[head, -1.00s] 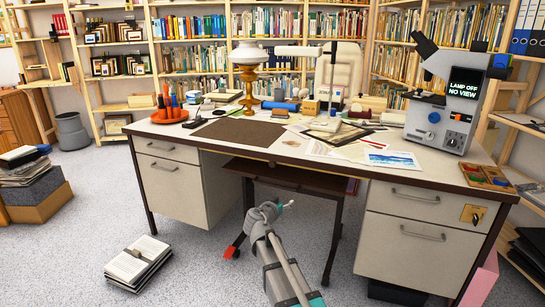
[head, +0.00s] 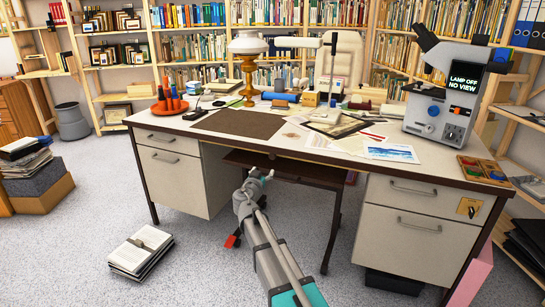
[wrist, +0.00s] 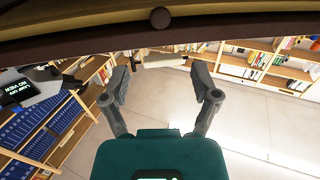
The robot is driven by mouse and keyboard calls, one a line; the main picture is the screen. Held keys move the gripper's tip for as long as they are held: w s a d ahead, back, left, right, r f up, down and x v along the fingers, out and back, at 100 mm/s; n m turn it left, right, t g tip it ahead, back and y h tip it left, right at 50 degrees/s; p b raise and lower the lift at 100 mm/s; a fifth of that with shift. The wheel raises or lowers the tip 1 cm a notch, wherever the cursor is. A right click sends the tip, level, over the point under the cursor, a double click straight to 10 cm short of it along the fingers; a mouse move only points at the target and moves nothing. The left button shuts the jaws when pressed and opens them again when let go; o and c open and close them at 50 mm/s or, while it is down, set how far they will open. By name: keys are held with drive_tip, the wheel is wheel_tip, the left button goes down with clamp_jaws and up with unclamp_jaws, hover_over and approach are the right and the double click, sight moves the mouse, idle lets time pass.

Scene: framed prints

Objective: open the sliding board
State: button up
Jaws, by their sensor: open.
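In the wrist view a brown board front (wrist: 80,27) with a small round dark knob (wrist: 160,18) spans the top of the picture. I take this to be the sliding board at the desk's front. My gripper (head: 264,174) is in front of the kneehole, below the desk's front edge. In the wrist view my gripper (wrist: 165,80) has its two fingers spread, with nothing between them. The knob lies beyond the gap, apart from the fingertips.
Drawers (head: 175,175) stand left of the kneehole and more drawers (head: 415,225) right of it. A microscope (head: 440,105), papers and a lamp (head: 248,75) stand on top. Books (head: 140,252) lie on the floor at left.

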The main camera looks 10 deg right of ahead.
sight(272, 156)
drive_tip(key=x, duration=1.3)
drive_tip(key=shift+w, duration=0.1)
clamp_jaws()
